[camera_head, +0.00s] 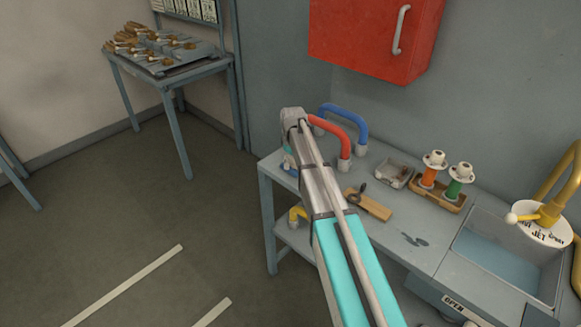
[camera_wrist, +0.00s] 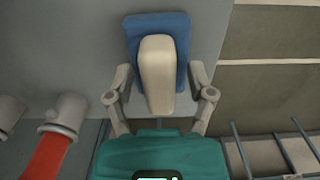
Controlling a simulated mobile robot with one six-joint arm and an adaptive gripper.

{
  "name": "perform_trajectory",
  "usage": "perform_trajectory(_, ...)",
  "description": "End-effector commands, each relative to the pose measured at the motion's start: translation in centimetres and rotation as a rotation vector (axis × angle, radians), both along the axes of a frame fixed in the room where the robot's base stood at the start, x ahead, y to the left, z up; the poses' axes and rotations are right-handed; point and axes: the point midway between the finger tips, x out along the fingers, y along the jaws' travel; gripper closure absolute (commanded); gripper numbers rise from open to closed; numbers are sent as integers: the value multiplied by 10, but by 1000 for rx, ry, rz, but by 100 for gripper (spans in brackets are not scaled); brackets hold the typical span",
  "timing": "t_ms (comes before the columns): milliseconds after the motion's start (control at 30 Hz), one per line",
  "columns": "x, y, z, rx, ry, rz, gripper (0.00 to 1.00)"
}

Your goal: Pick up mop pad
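In the wrist view, what looks like the mop pad is a blue slab (camera_wrist: 181,28) with an off-white rounded block (camera_wrist: 157,75) on it. It lies on a grey surface near its edge. My gripper (camera_wrist: 161,78) is open, with one finger on each side of the off-white block and visible gaps between. The fingers reach near the lower part of the blue slab. In the head view, my arm reaches over the left end of the grey workbench (camera_head: 408,212) and largely hides the gripper and pad there.
Red (camera_head: 333,141) and blue (camera_head: 345,112) curved handles stand close to the arm. A metal tray (camera_head: 394,174), a wooden block (camera_head: 370,204), an orange bottle (camera_head: 431,172) and a green bottle (camera_head: 457,183) are farther right, then a sink (camera_head: 505,262). A red cabinet (camera_head: 365,35) hangs above.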

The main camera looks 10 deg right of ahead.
Motion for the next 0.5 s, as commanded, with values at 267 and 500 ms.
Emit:
perform_trajectory(267,0,0,0,0,0,0,92)
perform_trajectory(500,0,0,0,0,0,0,100)
